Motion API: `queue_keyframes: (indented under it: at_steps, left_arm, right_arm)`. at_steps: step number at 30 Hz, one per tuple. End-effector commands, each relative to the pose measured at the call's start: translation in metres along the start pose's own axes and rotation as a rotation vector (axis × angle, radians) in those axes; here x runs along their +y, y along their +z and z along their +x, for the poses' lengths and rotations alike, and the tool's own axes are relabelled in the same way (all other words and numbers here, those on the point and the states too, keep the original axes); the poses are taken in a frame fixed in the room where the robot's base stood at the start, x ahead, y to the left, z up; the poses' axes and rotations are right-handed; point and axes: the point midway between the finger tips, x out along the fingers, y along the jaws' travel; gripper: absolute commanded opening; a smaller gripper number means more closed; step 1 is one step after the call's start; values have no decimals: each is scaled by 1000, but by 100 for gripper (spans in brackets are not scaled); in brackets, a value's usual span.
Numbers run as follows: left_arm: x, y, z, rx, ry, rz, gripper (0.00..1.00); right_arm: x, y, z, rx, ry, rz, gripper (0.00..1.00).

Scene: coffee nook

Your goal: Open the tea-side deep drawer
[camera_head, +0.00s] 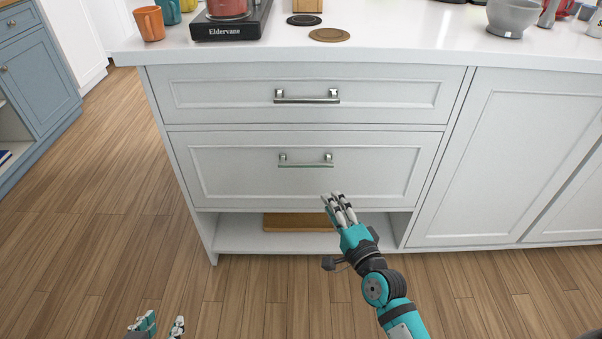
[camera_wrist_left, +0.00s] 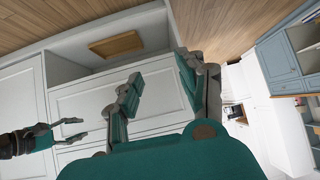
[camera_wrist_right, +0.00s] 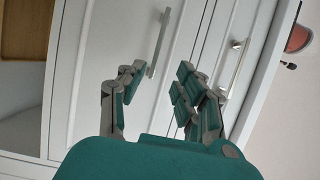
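The deep drawer (camera_head: 225,180) is the lower, taller white front under the counter and is closed. Its metal bar handle (camera_head: 306,165) also shows in the right wrist view (camera_wrist_right: 158,42). My right gripper (camera_head: 337,200) is in front of the drawer's lower part, below and right of the handle. In the right wrist view its fingers (camera_wrist_right: 158,90) are apart and empty, with the handle beyond their tips, not touched. My left gripper (camera_head: 161,323) is low at the left, away from the drawer. Its fingers (camera_wrist_left: 162,85) are apart and empty in the left wrist view.
A closed shallow drawer (camera_head: 225,95) with a similar handle (camera_head: 307,97) is above. Below is an open shelf (camera_head: 235,235) with a wooden board (camera_head: 300,222). A cupboard door (camera_head: 520,150) is at the right. The wooden floor (camera_head: 110,220) at the left is clear.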

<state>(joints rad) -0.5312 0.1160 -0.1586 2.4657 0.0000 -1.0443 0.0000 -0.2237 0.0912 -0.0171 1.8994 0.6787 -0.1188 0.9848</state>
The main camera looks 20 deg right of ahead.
Motion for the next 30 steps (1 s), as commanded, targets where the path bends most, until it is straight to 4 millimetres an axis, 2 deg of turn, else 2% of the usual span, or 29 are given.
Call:
queue_keyframes:
  at_steps: [5,9,18,24,30]
  left_arm:
    - [4,-25,5,133,8,2,40]
    - [8,-53,5,282,17,2,40]
    - [17,-112,-13,625,38,0,40]
    - [20,-139,-32,807,50,-4,40]
    - [22,-151,-44,897,55,-6,40]
  right_arm:
    - [1,0,35,1,-2,-1,34]
    - [2,0,67,1,-1,-2,34]
    - [3,0,124,0,2,-3,34]
    - [2,1,149,-1,2,-3,34]
    - [2,1,160,-1,4,-3,34]
